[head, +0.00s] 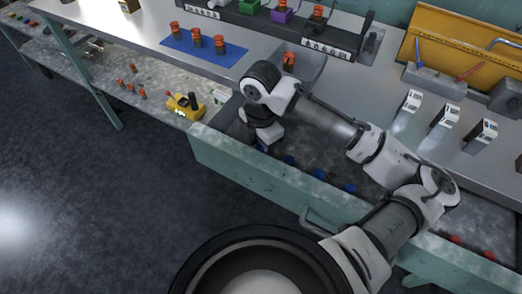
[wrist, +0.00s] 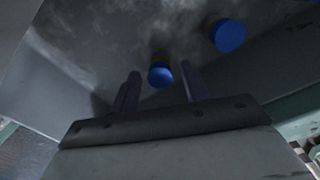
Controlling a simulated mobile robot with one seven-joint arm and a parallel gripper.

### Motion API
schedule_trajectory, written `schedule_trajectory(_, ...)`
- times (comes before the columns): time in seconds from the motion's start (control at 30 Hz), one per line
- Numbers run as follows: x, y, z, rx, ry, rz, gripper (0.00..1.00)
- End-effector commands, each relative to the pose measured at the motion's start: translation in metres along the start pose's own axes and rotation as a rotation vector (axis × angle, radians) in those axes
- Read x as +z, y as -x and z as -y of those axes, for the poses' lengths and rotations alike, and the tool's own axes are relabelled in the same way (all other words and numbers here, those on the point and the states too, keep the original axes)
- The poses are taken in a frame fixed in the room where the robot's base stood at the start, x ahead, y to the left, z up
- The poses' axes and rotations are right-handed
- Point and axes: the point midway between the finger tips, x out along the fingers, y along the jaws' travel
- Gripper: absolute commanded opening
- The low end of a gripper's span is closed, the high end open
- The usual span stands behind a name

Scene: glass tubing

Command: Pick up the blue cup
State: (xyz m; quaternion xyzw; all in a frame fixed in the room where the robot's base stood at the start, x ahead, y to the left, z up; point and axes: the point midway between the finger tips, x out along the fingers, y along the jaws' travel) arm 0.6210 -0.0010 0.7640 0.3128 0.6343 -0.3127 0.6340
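Several blue cups (head: 289,160) stand in a row inside the open drawer (head: 245,165). In the wrist view one blue cup (wrist: 160,74) shows between the two dark fingers of my gripper (wrist: 160,86). The fingers stand apart with a gap on both sides of this cup, and I cannot tell how far beyond the tips it is. A second blue cup (wrist: 227,35) is further to the right, outside the fingers. In the head view my arm reaches down into the drawer's left end, and its wrist hides the fingers.
The drawer's front wall (head: 265,185) and handle (head: 318,222) lie close to my arm. Red-topped items (head: 455,239) sit at the drawer's right end. Above is a bench with a blue mat (head: 190,48) holding orange-capped jars, white boxes (head: 445,115) and a yellow toolbox (head: 460,48).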

Motion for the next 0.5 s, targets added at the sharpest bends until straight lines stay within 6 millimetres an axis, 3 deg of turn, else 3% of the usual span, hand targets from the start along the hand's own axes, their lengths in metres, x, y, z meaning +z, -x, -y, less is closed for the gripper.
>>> schedule_trajectory(0.07,0.0001,0.0002,0.0,0.0,0.0,0.0,0.35)
schedule_trajectory(0.3,0.0001,0.0003,0.0,0.0,0.0,0.0,0.04)
schedule_trajectory(0.5,0.0002,0.0004,0.0,0.0,0.0,0.0,0.02)
